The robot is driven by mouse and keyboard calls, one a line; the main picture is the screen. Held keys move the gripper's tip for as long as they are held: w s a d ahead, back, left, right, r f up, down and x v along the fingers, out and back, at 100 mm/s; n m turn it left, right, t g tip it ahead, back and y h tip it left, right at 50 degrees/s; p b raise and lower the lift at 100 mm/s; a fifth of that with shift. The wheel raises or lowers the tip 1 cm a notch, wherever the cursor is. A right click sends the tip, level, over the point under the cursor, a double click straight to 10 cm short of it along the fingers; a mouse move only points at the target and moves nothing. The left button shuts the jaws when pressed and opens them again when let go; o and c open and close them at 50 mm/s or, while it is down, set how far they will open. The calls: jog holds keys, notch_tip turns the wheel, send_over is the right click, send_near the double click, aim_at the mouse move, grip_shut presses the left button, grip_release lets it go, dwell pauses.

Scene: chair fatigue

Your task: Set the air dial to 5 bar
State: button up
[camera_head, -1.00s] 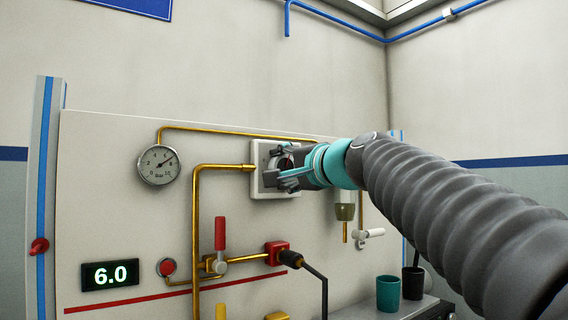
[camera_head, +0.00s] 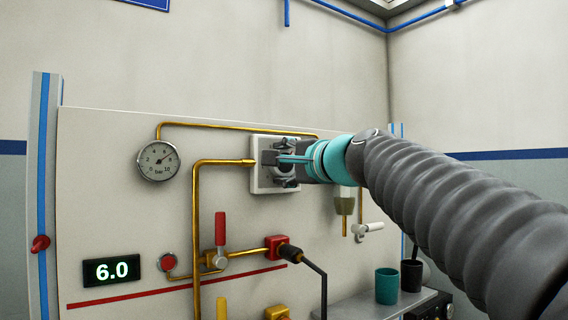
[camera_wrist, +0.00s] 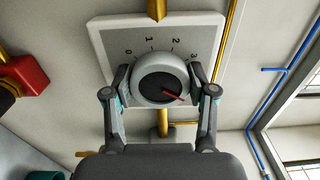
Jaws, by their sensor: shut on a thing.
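The air dial is a round grey knob (camera_wrist: 150,66) with a dark face and a red pointer. It sits on a white square plate (camera_wrist: 105,38) marked 0, 1, 2, 3; any further marks are hidden. The pointer aims right and slightly down in the wrist view, past the 3. My gripper (camera_wrist: 160,80) is shut on the knob, one finger on each side. In the head view my gripper (camera_head: 276,160) covers most of the plate (camera_head: 260,186). A green display (camera_head: 112,270) reads 6.0. A round bar gauge (camera_head: 158,160) has its needle toward the upper right.
Brass pipes (camera_head: 197,230) run beside the plate. Below are a red-handled valve (camera_head: 220,230) and a red block (camera_head: 277,247) with a black plug. A teal cup (camera_head: 387,286) and a dark cup (camera_head: 411,277) stand on a shelf at the lower right.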

jog(key=o, duration=1.2)
jog(key=shift+c, duration=0.2)
jog(key=v, duration=1.2)
